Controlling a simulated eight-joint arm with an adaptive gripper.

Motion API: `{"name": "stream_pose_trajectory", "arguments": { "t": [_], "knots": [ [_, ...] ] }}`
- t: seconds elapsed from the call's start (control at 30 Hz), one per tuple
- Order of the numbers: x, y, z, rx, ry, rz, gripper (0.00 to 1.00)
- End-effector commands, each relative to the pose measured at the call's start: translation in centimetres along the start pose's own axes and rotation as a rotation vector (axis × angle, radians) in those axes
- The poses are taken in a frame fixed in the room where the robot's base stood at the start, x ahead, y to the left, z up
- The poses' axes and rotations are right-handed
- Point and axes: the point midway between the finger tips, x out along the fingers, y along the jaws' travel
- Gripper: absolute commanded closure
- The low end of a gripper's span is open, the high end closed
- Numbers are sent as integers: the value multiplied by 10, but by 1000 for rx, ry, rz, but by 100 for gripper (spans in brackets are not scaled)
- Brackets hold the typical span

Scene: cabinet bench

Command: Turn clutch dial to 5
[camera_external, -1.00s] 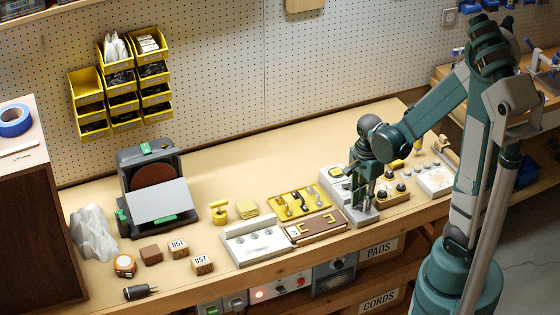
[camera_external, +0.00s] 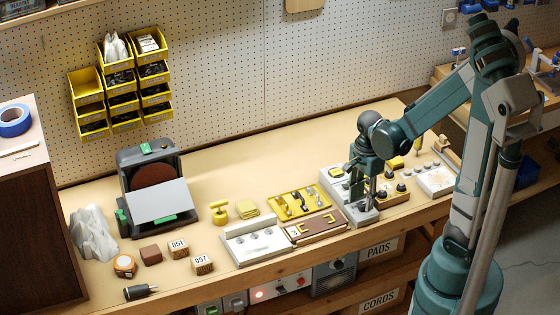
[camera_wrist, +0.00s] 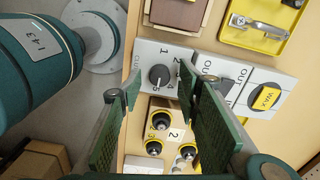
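In the wrist view the clutch dial (camera_wrist: 159,75) is a dark round knob on a light grey panel (camera_wrist: 149,50). Small numbers stand to its right, partly hidden by a finger; the lettering to its left is hard to read. I cannot tell which number the dial points to. My gripper (camera_wrist: 161,92) is open and empty, its two green fingers apart on either side of the dial and seemingly not touching it. In the external view my gripper (camera_external: 368,192) points down over the grey panels at the right part of the bench; the dial is not distinguishable there.
Right of the dial are panels marked OUT (camera_wrist: 226,85) and a yellow-faced knob (camera_wrist: 265,97). A wooden block with several black-and-yellow plugs (camera_wrist: 157,121) sits close below. A brown board (camera_external: 316,225) and yellow tray (camera_external: 300,203) lie left of my gripper.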

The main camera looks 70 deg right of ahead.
Motion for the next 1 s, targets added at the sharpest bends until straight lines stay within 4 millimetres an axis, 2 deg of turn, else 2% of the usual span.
{"name": "stream_pose_trajectory", "arguments": {
  "t": [1.0],
  "knots": [
    [-96, 0, 0, 0, 0, 0, 66]
  ]
}}
